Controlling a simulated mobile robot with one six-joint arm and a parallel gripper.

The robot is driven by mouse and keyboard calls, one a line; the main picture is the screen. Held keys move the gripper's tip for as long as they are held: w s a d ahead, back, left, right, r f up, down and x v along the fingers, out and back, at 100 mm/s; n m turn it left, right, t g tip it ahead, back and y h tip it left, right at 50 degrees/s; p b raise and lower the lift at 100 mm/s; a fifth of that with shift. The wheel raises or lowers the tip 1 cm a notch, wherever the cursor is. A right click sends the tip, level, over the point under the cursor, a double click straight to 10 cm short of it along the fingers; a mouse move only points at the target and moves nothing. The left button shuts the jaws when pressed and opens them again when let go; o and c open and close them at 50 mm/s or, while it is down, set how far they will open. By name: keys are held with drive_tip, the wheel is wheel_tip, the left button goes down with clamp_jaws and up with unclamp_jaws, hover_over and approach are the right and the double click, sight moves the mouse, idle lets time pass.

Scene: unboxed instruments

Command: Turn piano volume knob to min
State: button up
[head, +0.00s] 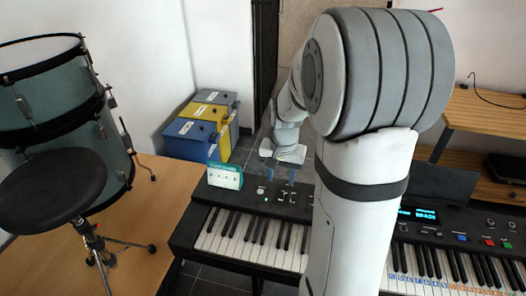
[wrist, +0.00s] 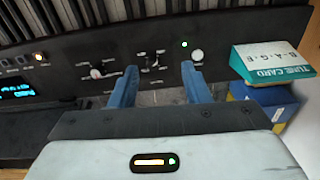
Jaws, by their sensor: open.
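The piano (head: 240,237) is a black keyboard in the middle of the head view. Its control panel (wrist: 225,47) fills the upper part of the wrist view. A round white knob (wrist: 197,56) sits by a green light, just beyond the right-hand finger; it also shows in the head view (head: 261,190). A second knob (wrist: 97,73) with a pale pointer and a red mark lies left of the fingers. Labels are too small to read, so I cannot tell which is the volume knob. My gripper (wrist: 159,68) is open and empty, its blue fingers over the panel's back edge (head: 280,174).
A teal and white tune card box (wrist: 273,62) stands on the piano's end, close to the white knob. Small switches (wrist: 153,61) lie between the knobs. Another keyboard (head: 440,262) with a lit display is at right. Blue, yellow and grey bins (head: 190,138) stand behind.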

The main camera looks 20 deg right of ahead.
drive_tip(key=m+p, duration=0.1)
drive_tip(key=m, duration=0.1)
approach(288, 192)
drive_tip(key=shift+a+g, duration=0.15)
drive_tip(key=shift+g, duration=0.15)
drive_tip(key=shift+w+f, duration=0.15)
drive_tip(key=shift+f, duration=0.2)
wheel_tip(288, 192, down, 8)
drive_tip(key=shift+r+p, duration=0.1)
drive_tip(key=shift+p, duration=0.4)
clamp_jaws()
